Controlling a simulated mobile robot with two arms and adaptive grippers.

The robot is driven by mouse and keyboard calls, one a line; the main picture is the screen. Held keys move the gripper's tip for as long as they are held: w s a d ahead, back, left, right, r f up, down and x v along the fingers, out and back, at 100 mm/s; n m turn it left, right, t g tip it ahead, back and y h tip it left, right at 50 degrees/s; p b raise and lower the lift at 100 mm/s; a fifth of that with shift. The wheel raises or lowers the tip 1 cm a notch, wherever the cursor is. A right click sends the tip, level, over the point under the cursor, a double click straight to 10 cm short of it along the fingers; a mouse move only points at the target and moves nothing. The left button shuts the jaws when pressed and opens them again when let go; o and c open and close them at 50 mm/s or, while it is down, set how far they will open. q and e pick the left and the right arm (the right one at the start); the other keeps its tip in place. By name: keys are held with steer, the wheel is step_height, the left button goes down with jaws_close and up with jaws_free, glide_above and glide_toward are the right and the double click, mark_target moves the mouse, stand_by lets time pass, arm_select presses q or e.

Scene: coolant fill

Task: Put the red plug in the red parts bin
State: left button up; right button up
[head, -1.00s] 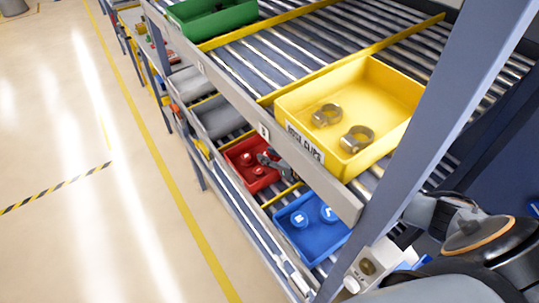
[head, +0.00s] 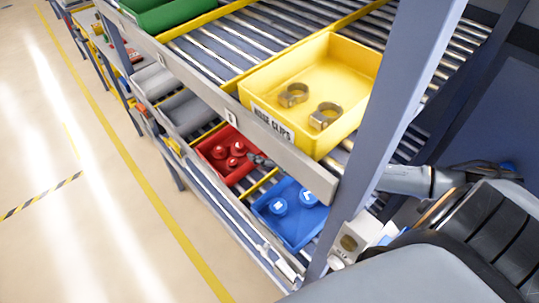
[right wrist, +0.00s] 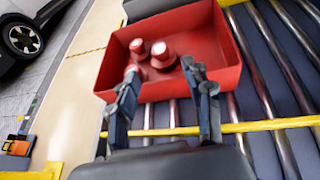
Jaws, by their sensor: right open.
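The red parts bin (head: 222,171) sits on the lower roller shelf, left of the blue bin. Three red plugs (head: 237,148) lie in it. My right gripper (head: 258,160) is at the bin's right side, partly hidden by the upper shelf edge. In the right wrist view, the red bin (right wrist: 215,45) is ahead and its plugs (right wrist: 163,57) show between and beyond the fingers. My right gripper (right wrist: 160,70) is open, its fingers apart, with nothing held. One red plug (right wrist: 131,71) shows right by the left finger's tip; whether they touch I cannot tell. My left gripper is not in view.
A blue bin (head: 290,228) with blue caps stands beside the red one. Grey bins (head: 187,112) are on its other side. Above, the upper shelf holds a yellow bin (head: 345,75) with hose clips. A grey rack post (head: 385,120) stands close to my right arm.

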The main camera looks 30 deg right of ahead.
steer(key=shift+v, duration=1.25)
